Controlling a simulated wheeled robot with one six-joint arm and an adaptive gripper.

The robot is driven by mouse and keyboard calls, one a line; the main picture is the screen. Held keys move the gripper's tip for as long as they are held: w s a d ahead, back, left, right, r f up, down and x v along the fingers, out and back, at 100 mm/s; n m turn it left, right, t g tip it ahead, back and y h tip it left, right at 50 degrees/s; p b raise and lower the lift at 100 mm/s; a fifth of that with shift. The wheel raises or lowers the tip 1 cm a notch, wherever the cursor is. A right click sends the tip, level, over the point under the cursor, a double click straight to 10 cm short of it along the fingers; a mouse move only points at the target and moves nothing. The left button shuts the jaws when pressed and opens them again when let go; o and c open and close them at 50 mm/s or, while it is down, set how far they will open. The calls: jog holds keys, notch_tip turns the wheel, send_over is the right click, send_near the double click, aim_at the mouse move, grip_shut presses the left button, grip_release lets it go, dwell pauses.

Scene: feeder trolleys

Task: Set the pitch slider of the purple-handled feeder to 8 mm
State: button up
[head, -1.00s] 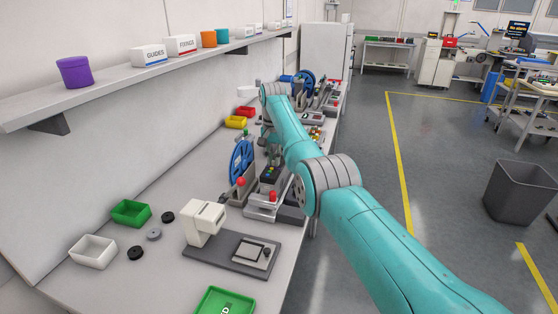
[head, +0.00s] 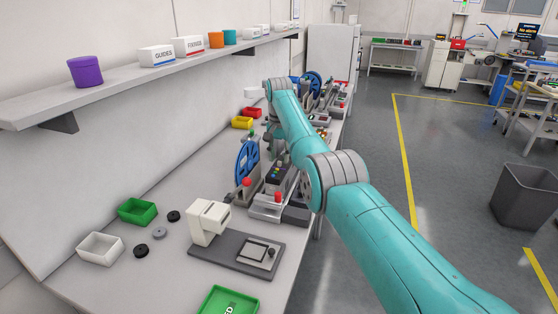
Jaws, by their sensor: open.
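No purple handle shows on any feeder in the head view. The nearest feeder has a blue reel (head: 247,164) and stands on the bench left of my arm, with a red knob at its front. Another feeder with a blue reel (head: 313,82) stands farther along the bench, partly behind my arm. Pitch sliders are too small or hidden to tell. My teal arm reaches from the lower right towards the far bench. My gripper is hidden beyond the arm's far end.
A cream press-like device (head: 209,220) stands on the near bench. Green (head: 137,211) and white (head: 100,249) bins and several small discs lie left of it. A purple canister (head: 86,71) sits on the wall shelf (head: 110,93). A grey waste bin (head: 525,196) stands on the floor at right.

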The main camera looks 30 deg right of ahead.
aim_at(279, 162)
notch_tip(279, 162, up, 10)
dwell(0.4)
dwell(0.6)
